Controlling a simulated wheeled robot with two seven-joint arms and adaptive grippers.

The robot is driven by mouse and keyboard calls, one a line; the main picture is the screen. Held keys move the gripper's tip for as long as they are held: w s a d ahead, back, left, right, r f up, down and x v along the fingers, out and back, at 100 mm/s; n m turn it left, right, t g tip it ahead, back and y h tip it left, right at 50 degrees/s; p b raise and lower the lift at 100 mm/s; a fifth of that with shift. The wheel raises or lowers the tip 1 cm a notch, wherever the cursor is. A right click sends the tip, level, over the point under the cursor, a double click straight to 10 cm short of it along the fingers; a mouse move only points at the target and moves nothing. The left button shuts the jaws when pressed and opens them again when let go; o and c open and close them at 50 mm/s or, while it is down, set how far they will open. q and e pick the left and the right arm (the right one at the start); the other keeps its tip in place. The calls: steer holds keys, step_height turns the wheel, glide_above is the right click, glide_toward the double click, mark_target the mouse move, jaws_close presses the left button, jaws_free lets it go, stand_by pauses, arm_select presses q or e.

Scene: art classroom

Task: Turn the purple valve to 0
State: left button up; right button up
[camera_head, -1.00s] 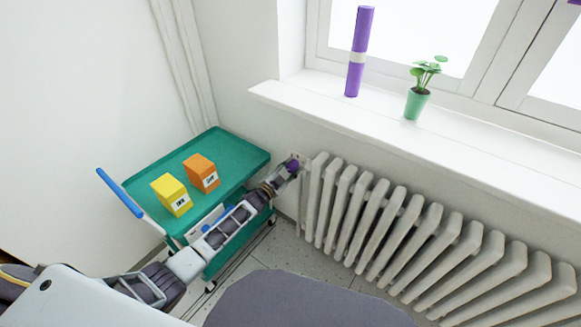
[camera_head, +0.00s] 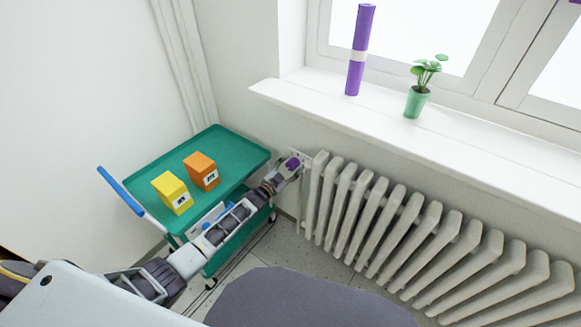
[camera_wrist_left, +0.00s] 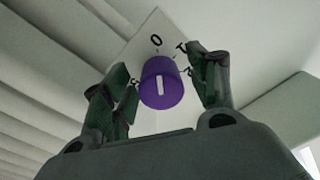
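The purple valve (camera_wrist_left: 162,84) sits on a white plate (camera_wrist_left: 147,34) with a 0 at the top and other marks to its left and right, partly hidden by the fingers. The white line on its face runs nearly up and down, roughly in line with the 0. The valve (camera_head: 293,164) also shows by the radiator's left end in the head view. My left gripper (camera_wrist_left: 162,68) has a finger on each side of the valve, with a gap at the right finger. I cannot tell whether the left finger touches. My right gripper is out of view.
A white radiator (camera_head: 396,222) stands right of the valve, below the windowsill (camera_head: 330,115). A green trolley (camera_head: 235,150) with a yellow box (camera_head: 170,190) and an orange box (camera_head: 202,170) stands under my left arm. A purple roll (camera_head: 358,60) and a plant (camera_head: 418,98) stand on the sill.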

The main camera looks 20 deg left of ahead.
arm_select(q)
steer(key=shift+d+r, duration=0.1)
steer(key=shift+s, duration=0.1)
steer(key=v, duration=1.1)
steer(key=shift+s, duration=0.4)
stand_by(0.5)
stand_by(0.5)
steer(key=s+d+f+n+g+y, duration=0.1)
steer(key=s+f+n+g+y, duration=0.3)
steer(key=s+f, duration=0.7)
steer(key=s+d+f+n+g+y, duration=0.1)
steer(key=s+d+f+n+g, duration=0.1)
steer(key=s+f+g, duration=0.85)
steer(key=s+f, duration=0.2)
steer(key=s, duration=0.3)
steer(key=s+d+f+n+p, duration=0.1)
steer(key=s+f, duration=0.2)
steer(key=s, duration=0.3)
steer(key=shift+s+d+f+n+g+y, duration=0.25)
steer(key=shift+s+n+g+y, duration=0.05)
steer(key=shift+s+g, duration=0.1)
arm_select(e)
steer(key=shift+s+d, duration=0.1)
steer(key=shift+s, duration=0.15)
